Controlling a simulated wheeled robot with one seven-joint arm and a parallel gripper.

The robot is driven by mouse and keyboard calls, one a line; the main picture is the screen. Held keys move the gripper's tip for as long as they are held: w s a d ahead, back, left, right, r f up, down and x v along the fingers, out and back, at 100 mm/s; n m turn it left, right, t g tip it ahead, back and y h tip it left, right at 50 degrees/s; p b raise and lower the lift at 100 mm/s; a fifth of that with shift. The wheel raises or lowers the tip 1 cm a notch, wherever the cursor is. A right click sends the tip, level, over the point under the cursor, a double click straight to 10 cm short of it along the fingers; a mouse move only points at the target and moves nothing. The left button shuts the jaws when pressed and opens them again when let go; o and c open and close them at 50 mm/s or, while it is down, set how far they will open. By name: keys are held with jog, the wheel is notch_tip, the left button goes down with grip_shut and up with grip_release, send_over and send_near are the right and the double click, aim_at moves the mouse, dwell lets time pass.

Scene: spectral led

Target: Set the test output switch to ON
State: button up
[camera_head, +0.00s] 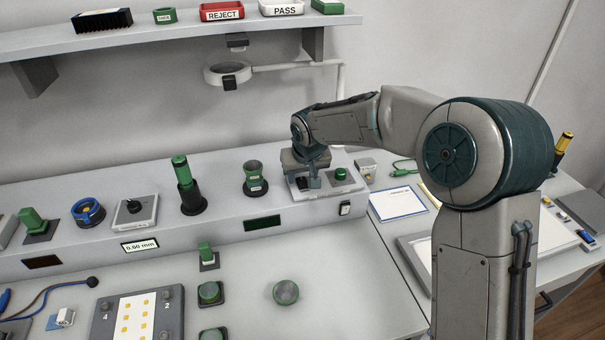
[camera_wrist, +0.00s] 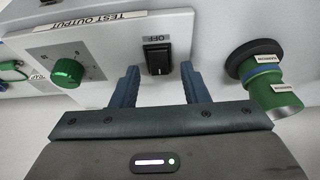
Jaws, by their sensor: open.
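The test output panel is a pale plate (camera_wrist: 105,48) with an upside-down "TEST OUTPUT" label in the wrist view. Its black rocker switch (camera_wrist: 158,60) sits beside a label reading "OFF". A green knob (camera_wrist: 68,73) with a dial is on the same panel. My gripper (camera_wrist: 160,72) is open and empty, with one blue finger on each side of the switch in the picture. I cannot tell whether a fingertip touches the panel. In the head view, the panel (camera_head: 350,186) is on the raised bench ledge, and my gripper (camera_head: 314,178) is over its left part, partly hiding it.
A green cup-like part in a black ring (camera_wrist: 268,80) stands close to the right of the panel in the wrist view. In the head view, a green-topped black cylinder (camera_head: 187,185) stands farther left. A ring lamp (camera_head: 228,73) hangs above the ledge.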

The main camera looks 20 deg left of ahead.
grip_shut()
jog(key=shift+w+r+p, duration=0.1)
jog(key=shift+r+p, duration=0.15)
jog(key=shift+p, duration=0.55)
jog(key=shift+w+a+g+h+p, duration=0.15)
jog(key=shift+g+h+p, duration=0.45)
jog(key=shift+p, duration=0.6)
jog(key=g+p, duration=0.1)
jog(key=p, duration=0.1)
jog(key=shift+w+a+p, duration=0.1)
jog(key=shift+w+p, duration=0.05)
jog(key=shift+p, duration=0.2)
jog(key=shift+f+g+h+p, duration=0.3)
jog(key=shift+g+h, duration=0.1)
jog(key=shift+g, duration=0.1)
grip_release()
